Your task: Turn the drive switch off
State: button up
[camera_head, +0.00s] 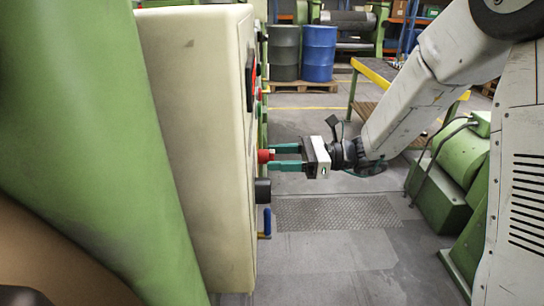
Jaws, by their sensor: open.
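A cream control cabinet (190,130) stands at the left, seen almost edge-on, with its control face turned to the right. A red knob (264,156) sticks out of that face at mid height. My gripper (272,158) is open, with its green fingers pointing left at the face, one above and one below the level of the red knob. Whether the fingers touch the knob cannot be told. A black knob (262,191) is below it, and a blue handle (266,222) is lower still. Which control is the drive switch cannot be read from this angle.
A green machine body (100,130) fills the left. A green motor (462,155) stands at the right. Blue drum (319,55) and grey drum (284,52) stand on a pallet behind. A yellow-edged table (375,72) is behind my arm. The floor below my gripper is clear.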

jog(key=shift+a, duration=0.95)
jog(key=c, duration=1)
jog(key=shift+n, duration=0.4)
jog(key=n, duration=0.6)
jog(key=shift+n, duration=0.3)
jog(key=n, duration=0.6)
jog(key=shift+w, duration=0.1)
jog(key=shift+o, duration=0.2)
jog(key=shift+n, duration=0.4)
